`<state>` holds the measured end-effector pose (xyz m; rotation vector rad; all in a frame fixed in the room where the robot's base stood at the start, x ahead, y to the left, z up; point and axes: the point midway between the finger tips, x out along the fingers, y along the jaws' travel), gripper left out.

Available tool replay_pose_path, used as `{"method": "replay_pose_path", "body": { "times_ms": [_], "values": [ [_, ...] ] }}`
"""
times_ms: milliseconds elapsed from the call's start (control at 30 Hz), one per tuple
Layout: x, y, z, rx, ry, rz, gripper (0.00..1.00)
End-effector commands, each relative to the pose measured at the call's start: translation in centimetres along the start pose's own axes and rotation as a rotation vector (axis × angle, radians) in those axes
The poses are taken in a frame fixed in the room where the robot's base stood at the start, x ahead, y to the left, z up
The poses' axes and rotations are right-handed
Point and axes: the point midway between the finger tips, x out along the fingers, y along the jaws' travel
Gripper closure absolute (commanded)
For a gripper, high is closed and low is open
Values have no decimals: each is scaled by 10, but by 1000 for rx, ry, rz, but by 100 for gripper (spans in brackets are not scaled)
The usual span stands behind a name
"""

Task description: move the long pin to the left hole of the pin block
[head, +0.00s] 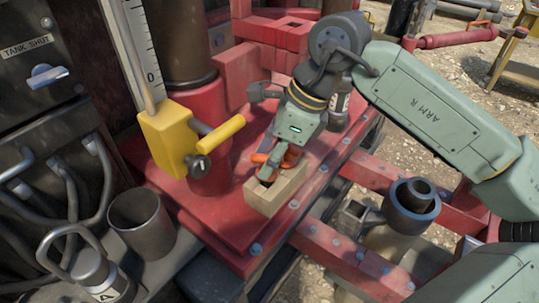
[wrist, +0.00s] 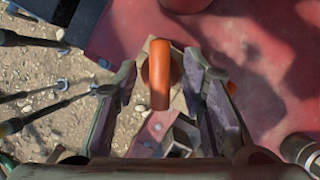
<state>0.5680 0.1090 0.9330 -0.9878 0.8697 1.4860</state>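The tan pin block (head: 268,200) sits on the red deck near its front edge, below my gripper (head: 274,170). Orange pin parts (head: 291,157) show around the fingers above the block, partly covered by them. In the wrist view, an orange pin handle (wrist: 160,75) stands between the two fingers of my gripper (wrist: 160,65), with gaps visible on both sides. My gripper is open around it. The block is mostly hidden there. I cannot tell which pin is the long one, nor see the left hole clearly.
A yellow handle (head: 221,135) on a yellow bracket (head: 168,140) stands left of the gripper. A grey cup (head: 142,222) and a lidded canister (head: 92,270) are at the lower left. Red beams (head: 350,258) run right of the deck.

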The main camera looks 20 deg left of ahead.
Motion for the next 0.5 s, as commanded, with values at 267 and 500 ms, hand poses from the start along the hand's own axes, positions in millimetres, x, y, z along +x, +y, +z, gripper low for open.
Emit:
{"method": "replay_pose_path", "body": {
  "times_ms": [267, 500],
  "values": [
    [-42, -1, 0, 3, 0, -5, 63],
    [-91, -1, 0, 2, 0, -3, 63]
  ]
}}
